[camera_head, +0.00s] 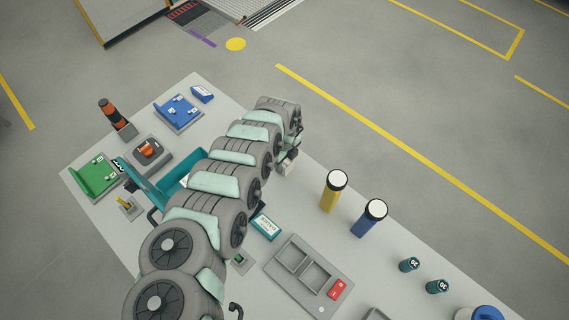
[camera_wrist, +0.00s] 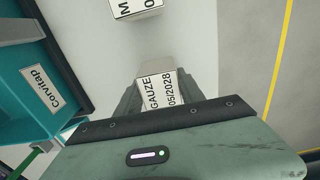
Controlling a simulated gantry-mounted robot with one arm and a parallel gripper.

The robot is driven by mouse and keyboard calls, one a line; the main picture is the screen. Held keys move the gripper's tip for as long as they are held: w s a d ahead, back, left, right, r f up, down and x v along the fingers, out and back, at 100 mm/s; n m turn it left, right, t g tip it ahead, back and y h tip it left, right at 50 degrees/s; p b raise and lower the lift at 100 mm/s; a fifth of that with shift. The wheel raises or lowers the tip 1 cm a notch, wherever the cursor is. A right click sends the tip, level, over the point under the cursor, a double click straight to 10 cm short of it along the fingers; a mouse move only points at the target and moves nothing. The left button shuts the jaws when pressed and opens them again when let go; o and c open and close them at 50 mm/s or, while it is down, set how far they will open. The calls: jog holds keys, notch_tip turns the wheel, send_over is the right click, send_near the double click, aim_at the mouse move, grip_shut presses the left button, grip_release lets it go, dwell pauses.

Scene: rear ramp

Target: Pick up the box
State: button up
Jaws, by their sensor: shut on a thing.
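A small white box (camera_wrist: 158,90) marked GAUZE 05/2028 sits between the fingers of my gripper (camera_wrist: 156,84) in the wrist view. The gripper is shut on this box, and the label faces the camera. In the head view, my gripper (camera_head: 287,164) is at the far end of my arm, over the right part of the table; my arm hides much of that area. Whether the box touches the table is hard to tell. A second white box (camera_wrist: 135,7) with black print is cut off at the top of the wrist view, apart from the held one.
A teal bin (camera_wrist: 40,85) labelled Corvitap lies left in the wrist view. On the table (camera_head: 225,95) stand a yellow cylinder (camera_head: 331,195), a blue cylinder (camera_head: 366,222) and a grey divided tray (camera_head: 290,262). Green (camera_head: 97,178) and blue (camera_head: 178,113) holders are at left.

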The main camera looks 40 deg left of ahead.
jog(key=c, duration=0.7)
